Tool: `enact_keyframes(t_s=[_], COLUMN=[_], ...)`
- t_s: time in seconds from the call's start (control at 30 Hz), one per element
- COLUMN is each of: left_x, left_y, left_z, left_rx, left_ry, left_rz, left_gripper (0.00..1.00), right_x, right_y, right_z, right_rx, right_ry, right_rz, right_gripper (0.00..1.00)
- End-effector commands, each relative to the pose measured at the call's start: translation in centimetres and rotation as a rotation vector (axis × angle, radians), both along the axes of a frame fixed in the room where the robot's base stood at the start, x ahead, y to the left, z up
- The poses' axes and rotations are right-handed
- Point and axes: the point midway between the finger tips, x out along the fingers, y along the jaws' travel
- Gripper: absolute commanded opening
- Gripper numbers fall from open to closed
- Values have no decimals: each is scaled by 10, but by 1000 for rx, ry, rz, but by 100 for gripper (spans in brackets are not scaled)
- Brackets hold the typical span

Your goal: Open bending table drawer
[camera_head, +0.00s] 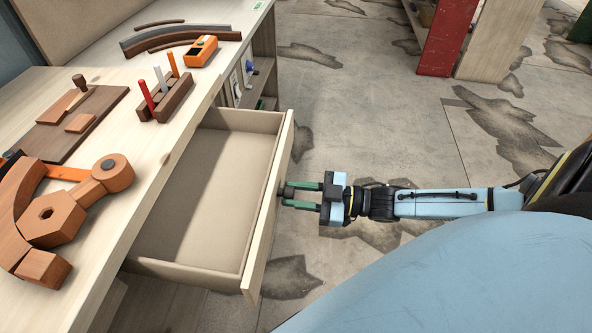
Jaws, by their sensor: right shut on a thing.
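The bending table (120,151) is a pale wooden bench along the left. Its drawer (200,190) is pulled well out to the right and looks empty inside. The drawer front (270,215) faces right, towards my right arm. My right gripper (284,195) reaches in from the right, its green fingers closed on the drawer handle (281,188) at the drawer front. The handle is small and dark, and mostly hidden by the fingers. My left gripper is not in view.
On the tabletop are wooden bending parts (75,208), a dark wooden board (68,125), a holder with coloured sticks (167,97), an orange device (200,51) and curved strips (180,38). A red-sided cabinet (447,38) stands at the back right. The stained concrete floor between is clear.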

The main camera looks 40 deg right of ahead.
Motion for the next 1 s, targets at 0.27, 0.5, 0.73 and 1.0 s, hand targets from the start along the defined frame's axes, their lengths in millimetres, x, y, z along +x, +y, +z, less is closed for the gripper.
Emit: enact_keyframes(t_s=[0.27,0.5,0.73,1.0], left_x=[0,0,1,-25], left_y=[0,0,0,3], left_z=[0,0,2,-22], left_rx=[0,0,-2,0], left_ry=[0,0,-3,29], left_rz=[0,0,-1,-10], left_gripper=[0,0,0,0], right_x=[0,0,-5,-42], right_y=[0,0,-5,-42], right_z=[0,0,0,0], right_rx=[0,0,-1,-4], right_ry=[0,0,3,7], right_rz=[0,-1,-2,-1], right_gripper=[50,50,50,50])
